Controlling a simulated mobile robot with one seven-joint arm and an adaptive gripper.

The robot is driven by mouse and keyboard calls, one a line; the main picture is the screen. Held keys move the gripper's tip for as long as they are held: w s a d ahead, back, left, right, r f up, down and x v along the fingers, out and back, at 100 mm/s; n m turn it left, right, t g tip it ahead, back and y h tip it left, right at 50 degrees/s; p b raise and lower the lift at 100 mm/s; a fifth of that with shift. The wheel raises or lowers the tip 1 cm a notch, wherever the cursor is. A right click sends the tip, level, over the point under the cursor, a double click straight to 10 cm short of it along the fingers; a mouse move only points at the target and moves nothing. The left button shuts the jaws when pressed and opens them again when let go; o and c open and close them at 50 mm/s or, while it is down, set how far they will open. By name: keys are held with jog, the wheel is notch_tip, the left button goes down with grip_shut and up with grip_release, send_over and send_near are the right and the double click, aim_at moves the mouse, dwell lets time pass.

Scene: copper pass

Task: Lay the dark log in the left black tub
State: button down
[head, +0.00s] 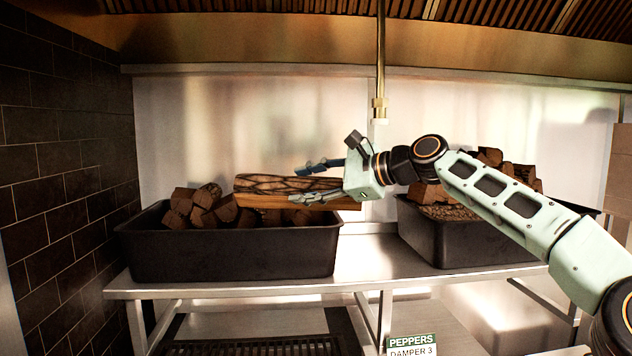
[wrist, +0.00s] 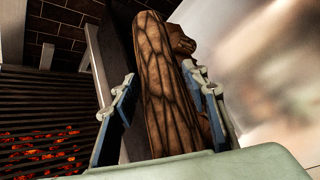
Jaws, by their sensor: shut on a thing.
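The dark log (head: 285,184), with cracked dark bark on top and a paler cut side, is held level in my gripper (head: 318,180). The fingers close on its right part. The log lies above the right half of the left black tub (head: 235,258), its right end reaching past the tub's right rim. Whether it touches the brown chunks below, I cannot tell. In the wrist view the log (wrist: 165,85) runs lengthwise between the two fingers of my gripper (wrist: 165,105).
Brown chunks (head: 197,204) are heaped in the left tub. A right black tub (head: 450,243) holds more chunks behind my arm. Both stand on a metal shelf (head: 365,262). A brass pipe (head: 380,60) hangs between them. A dark tiled wall (head: 60,170) is at left. Glowing embers (wrist: 45,145) show in the wrist view.

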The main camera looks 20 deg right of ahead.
aim_at(288, 190)
jog(key=p+x, duration=0.1)
jog(key=x, duration=0.2)
jog(key=r+p+x, duration=0.1)
jog(key=x, duration=0.3)
jog(key=r+p+x, duration=0.1)
jog(key=p+x, duration=0.1)
jog(key=x, duration=0.2)
jog(key=shift+w, duration=0.35)
jog(key=w+a+f, duration=0.3)
jog(key=w+f, duration=0.1)
jog(key=shift+w+a, duration=0.25)
jog(key=shift+w, duration=0.05)
jog(key=shift+f, duration=0.1)
jog(key=c, duration=1.1)
grip_release()
jog(key=shift+s, duration=0.1)
jog(key=v, duration=1.2)
